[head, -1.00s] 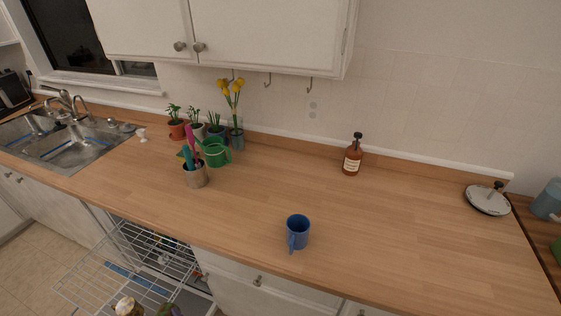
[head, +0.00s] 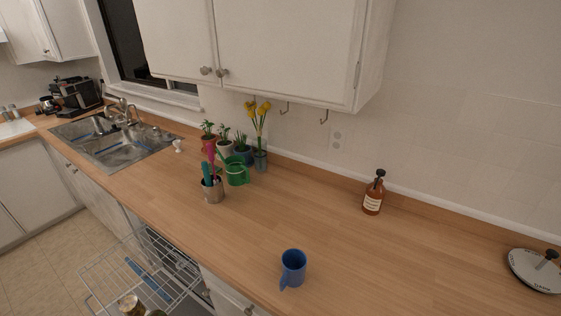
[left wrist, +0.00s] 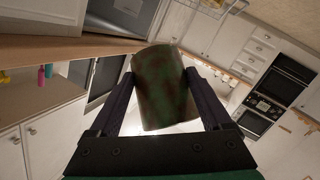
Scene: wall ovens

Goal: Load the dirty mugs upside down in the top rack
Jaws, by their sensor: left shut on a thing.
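A blue mug (head: 293,268) stands upright on the wooden counter, its handle toward the front left. In the left wrist view my left gripper (left wrist: 165,88) is shut on a mottled green-brown mug (left wrist: 165,90), held between its two dark fingers. The handle of this mug does not show. The pulled-out wire dish rack (head: 140,275) is below the counter's front edge in the head view. A small brownish object (head: 132,305) shows at the bottom edge near the rack; I cannot tell whether it is the held mug. My right gripper is in neither view.
A utensil pot (head: 213,190), green watering can (head: 237,172) and potted plants (head: 225,145) stand at the back left. A brown bottle (head: 373,195) and a round lid-like item (head: 536,269) are to the right. The sink (head: 120,150) is far left.

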